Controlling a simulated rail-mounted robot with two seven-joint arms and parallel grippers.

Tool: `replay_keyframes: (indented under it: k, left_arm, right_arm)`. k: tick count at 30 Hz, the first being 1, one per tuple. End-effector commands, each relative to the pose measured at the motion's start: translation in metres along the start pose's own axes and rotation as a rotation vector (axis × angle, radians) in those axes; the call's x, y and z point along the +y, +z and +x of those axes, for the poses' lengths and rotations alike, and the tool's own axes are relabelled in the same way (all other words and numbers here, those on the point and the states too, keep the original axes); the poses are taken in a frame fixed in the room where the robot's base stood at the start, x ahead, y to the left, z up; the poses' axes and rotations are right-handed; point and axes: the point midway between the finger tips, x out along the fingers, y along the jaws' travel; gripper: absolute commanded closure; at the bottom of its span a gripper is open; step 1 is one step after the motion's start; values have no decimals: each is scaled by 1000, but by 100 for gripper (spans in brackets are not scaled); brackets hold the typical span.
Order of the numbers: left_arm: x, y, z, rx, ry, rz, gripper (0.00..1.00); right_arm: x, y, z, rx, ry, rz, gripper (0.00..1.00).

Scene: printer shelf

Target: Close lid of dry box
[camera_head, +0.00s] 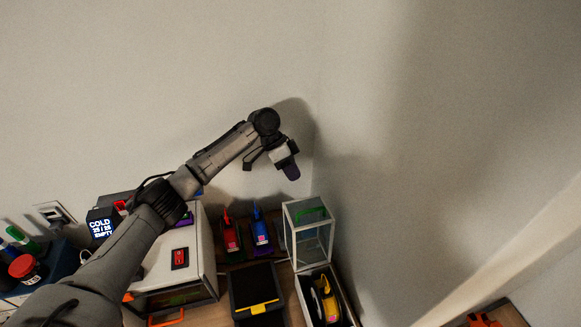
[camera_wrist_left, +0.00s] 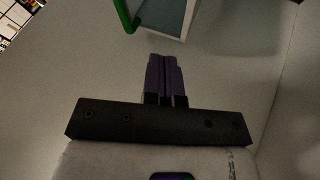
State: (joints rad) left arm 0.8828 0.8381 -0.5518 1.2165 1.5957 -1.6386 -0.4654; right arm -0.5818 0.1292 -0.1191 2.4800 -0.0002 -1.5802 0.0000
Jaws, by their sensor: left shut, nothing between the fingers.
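The dry box (camera_head: 302,295) is an open white bin at the lower middle of the head view, with a yellow item (camera_head: 327,300) inside. Its lid (camera_head: 287,222) stands raised at the back of the box, a white-framed clear panel with a green handle (camera_head: 313,215). My left gripper (camera_head: 291,173) is above the lid, near the wall corner, apart from it, with its purple fingers closed and empty. In the left wrist view the closed fingers (camera_wrist_left: 164,62) point towards the lid (camera_wrist_left: 172,18) and green handle (camera_wrist_left: 127,18) at the top edge. My right gripper is out of view.
A white printer (camera_head: 207,245) with a red-marked panel stands left of the box, under my left arm. Red (camera_head: 231,236) and blue (camera_head: 260,232) items stand behind a black bin (camera_head: 254,285) with a yellow edge. Walls close in behind and right.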

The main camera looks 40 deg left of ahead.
Motion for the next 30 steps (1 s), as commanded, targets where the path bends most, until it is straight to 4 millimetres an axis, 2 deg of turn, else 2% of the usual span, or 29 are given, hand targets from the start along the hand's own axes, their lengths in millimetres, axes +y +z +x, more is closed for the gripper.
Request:
replay_keyframes:
  k: [6,10,18,30]
  left_arm:
    - [1,0,42,-2,2,0,100]
    - [2,0,62,-3,1,-1,100]
    - [29,1,75,-3,-1,1,100]
    - [35,2,80,-1,-2,-1,100]
  right_arm:
    - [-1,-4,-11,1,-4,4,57]
    - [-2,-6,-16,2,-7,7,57]
    - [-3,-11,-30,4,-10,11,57]
    - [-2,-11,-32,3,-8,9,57]
